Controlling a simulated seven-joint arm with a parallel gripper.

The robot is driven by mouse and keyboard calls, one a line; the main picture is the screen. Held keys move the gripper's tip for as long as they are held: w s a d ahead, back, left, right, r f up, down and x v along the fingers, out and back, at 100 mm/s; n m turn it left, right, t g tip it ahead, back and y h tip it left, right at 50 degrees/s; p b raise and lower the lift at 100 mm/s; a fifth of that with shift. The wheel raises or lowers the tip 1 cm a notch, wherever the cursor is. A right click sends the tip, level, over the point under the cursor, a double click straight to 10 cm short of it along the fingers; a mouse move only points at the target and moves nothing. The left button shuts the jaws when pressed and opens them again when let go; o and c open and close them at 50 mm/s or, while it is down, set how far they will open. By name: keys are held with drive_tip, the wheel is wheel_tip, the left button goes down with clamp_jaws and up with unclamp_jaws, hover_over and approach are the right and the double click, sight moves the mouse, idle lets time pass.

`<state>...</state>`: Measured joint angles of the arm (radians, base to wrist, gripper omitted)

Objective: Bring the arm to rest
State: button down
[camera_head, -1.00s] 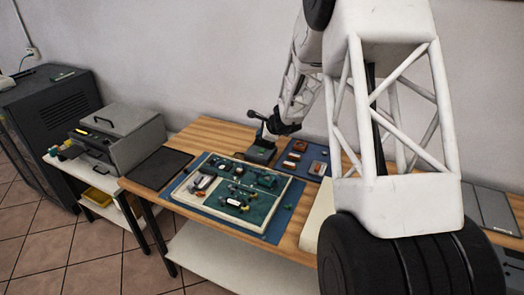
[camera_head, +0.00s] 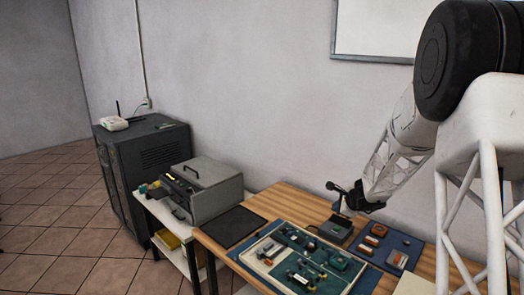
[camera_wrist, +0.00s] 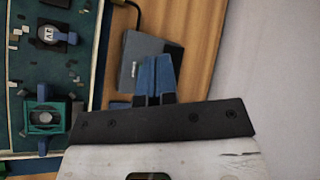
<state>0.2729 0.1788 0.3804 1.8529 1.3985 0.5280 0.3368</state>
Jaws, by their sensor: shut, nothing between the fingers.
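My gripper (camera_head: 350,206) hangs above the back of the wooden workbench (camera_head: 285,200), close to a small dark box (camera_head: 335,230). In the wrist view its two blue fingers (camera_wrist: 156,76) are shut together with nothing between them. They overlap the same box (camera_wrist: 128,70) from above; whether they touch it I cannot tell. My arm reaches in from the right side of the head view.
A tray board (camera_head: 262,266) with several small parts lies left of the gripper. A blue mat (camera_head: 412,249) with small parts lies to the right. A black pad (camera_head: 233,226) and a grey machine (camera_head: 213,190) stand further left. A black cable (camera_wrist: 178,28) leaves the box.

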drive_tip(key=s+a+r+n+g, duration=0.2)
drive_tip(key=s+a+r+n, duration=0.5)
drive_tip(key=s, duration=0.5)
drive_tip(key=s+a+r+n+g, duration=0.2)
drive_tip(key=s+a+r+n, duration=0.2)
drive_tip(key=s+a+r, duration=0.5)
drive_tip(key=s+d+r+n+h, duration=0.1)
drive_tip(key=s+n, duration=0.3)
drive_tip(key=s, duration=1.1)
drive_tip(key=s+d+r+n+g+h, duration=0.1)
drive_tip(key=s+n+h, duration=0.2)
drive_tip(key=s, duration=1.3)
drive_tip(key=n, duration=0.2)
drive_tip(key=shift+d+n+g+h, duration=0.3)
drive_tip(key=shift+d, duration=0.05)
